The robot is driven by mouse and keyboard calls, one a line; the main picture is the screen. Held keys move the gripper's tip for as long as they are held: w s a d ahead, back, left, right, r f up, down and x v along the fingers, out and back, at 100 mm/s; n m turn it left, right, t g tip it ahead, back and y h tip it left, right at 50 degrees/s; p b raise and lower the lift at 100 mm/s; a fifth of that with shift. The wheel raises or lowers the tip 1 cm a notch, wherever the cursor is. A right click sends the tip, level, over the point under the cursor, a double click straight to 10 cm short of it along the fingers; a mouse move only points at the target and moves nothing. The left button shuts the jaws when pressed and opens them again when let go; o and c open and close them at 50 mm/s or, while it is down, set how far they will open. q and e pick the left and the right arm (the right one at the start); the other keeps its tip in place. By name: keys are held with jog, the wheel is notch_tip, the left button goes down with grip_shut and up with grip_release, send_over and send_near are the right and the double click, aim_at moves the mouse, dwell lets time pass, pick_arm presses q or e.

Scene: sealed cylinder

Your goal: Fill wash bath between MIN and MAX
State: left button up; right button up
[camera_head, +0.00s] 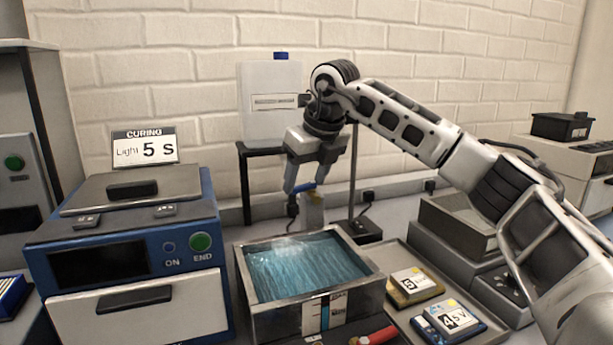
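The wash bath (265,318) is an open metal tank at the front centre, with rippled blue water (305,265) in it. A narrow white and blue gauge strip (325,312) is on its front wall; its marks are too small to read. A white supply container (270,105) with a blue cap stands on a dark stand behind the bath. My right gripper (306,187) points down behind the bath's back edge, at a tap (312,208) with a small blue lever. Its fingers are apart, with the lever at or between the tips; contact is unclear. My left gripper is out of view.
A blue curing machine (140,255) with a "CURING Light 5 s" sign (145,146) stands left of the bath. Two labelled blocks (415,283) (450,318) lie on a tray at right. A red-handled tool (378,337) lies in front. A grey open box (460,225) is behind my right arm.

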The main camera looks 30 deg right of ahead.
jog(key=c, duration=0.4)
jog(key=shift+w+a+r+m+h+p, duration=0.1)
jog(key=shift+w+m+h+p, duration=0.15)
jog(key=shift+m, duration=0.25)
jog(key=shift+a+m+h+p, duration=0.15)
jog(key=shift+m+p, duration=0.15)
jog(key=shift+m, duration=0.2)
jog(key=shift+w+d+m+h, duration=0.15)
jog(key=shift+m+h, duration=0.15)
jog(key=shift+m, duration=0.5)
jog(key=o, duration=1)
